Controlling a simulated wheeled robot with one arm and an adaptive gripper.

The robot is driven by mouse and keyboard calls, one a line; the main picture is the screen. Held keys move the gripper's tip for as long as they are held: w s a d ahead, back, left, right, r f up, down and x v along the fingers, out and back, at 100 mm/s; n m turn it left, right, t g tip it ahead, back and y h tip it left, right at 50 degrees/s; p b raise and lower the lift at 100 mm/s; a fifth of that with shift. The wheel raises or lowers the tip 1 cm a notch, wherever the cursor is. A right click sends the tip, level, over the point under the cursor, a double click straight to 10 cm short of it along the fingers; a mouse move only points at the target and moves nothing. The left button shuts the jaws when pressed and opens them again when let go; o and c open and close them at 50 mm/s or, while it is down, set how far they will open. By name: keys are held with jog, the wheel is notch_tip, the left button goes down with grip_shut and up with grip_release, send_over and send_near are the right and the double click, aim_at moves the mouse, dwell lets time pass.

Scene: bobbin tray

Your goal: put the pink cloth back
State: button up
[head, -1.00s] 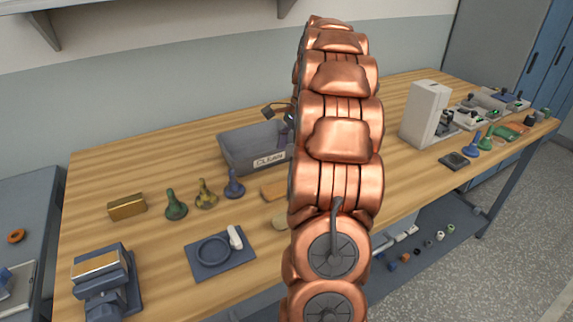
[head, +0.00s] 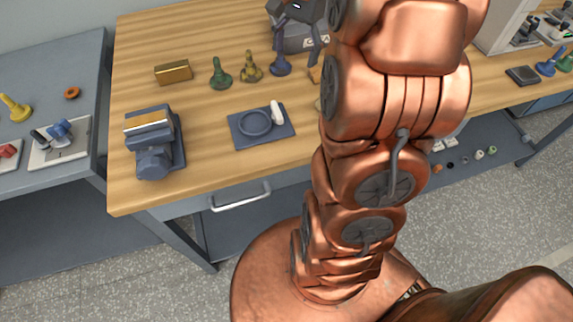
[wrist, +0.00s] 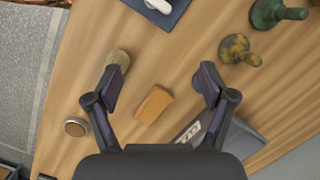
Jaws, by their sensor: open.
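No pink cloth shows in either current view. My gripper (wrist: 160,82) is open and empty above the wooden bench, its two dark fingers spread apart. An orange-tan block (wrist: 154,104) lies on the bench below, between the fingers in the picture. A grey bin (wrist: 240,138) with a white label is partly hidden by my gripper. In the head view my gripper is at the top, in front of the grey bin (head: 292,42), and my copper arm hides much of the bench.
Green (head: 220,73), mottled (head: 250,68) and blue (head: 280,64) plunger-shaped pieces stand on the bench. A blue mat (head: 240,138) holds a ring and a white piece. A vise (head: 155,155) and brass block (head: 173,72) are at left. A round tin (wrist: 76,127) shows in the wrist view.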

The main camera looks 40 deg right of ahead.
jog(key=s+a+f+n+g+h, duration=0.1)
jog(key=s+a+f+n, duration=0.1)
jog(key=s+a+n, duration=0.85)
jog(key=s+a+f+n+h, duration=0.1)
jog(key=s+a+f+n, duration=0.3)
jog(key=s+a, duration=0.4)
jog(key=shift+s+f+h, duration=0.2)
jog(key=shift+s+h, duration=0.1)
jog(key=shift+s, duration=1.1)
